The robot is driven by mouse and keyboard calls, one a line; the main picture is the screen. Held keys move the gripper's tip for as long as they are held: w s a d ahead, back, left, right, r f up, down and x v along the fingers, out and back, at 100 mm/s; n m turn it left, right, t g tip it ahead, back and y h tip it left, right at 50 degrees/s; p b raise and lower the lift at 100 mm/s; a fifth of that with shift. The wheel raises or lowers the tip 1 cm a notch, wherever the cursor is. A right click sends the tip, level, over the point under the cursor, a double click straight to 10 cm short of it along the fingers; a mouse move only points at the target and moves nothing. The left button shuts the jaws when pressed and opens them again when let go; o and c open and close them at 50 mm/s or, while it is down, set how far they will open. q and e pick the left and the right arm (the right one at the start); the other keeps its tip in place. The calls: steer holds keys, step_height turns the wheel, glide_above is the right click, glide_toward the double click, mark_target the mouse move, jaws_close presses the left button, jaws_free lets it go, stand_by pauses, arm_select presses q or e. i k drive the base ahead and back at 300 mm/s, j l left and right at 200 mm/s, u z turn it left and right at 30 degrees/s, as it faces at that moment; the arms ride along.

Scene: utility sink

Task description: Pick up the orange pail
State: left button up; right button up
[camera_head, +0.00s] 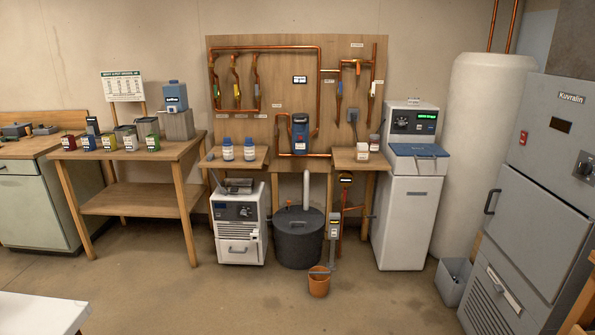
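The orange pail (319,285) stands upright on the concrete floor, in front and to the right of a round dark grey basin (297,245). It looks small and its top is open; I cannot tell what is inside. A thin grey bar crosses its rim and may be its handle or part of the fixture (335,227) above it. Neither of my grippers is in view.
A white unit (239,235) stands left of the basin, and a tall white machine (414,190) stands to the right. A grey bin (453,279) sits near the big grey cabinet (535,180). A white surface (40,314) fills the lower left corner. The floor before the pail is clear.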

mark_target(319, 276)
steer(key=i, duration=1.9)
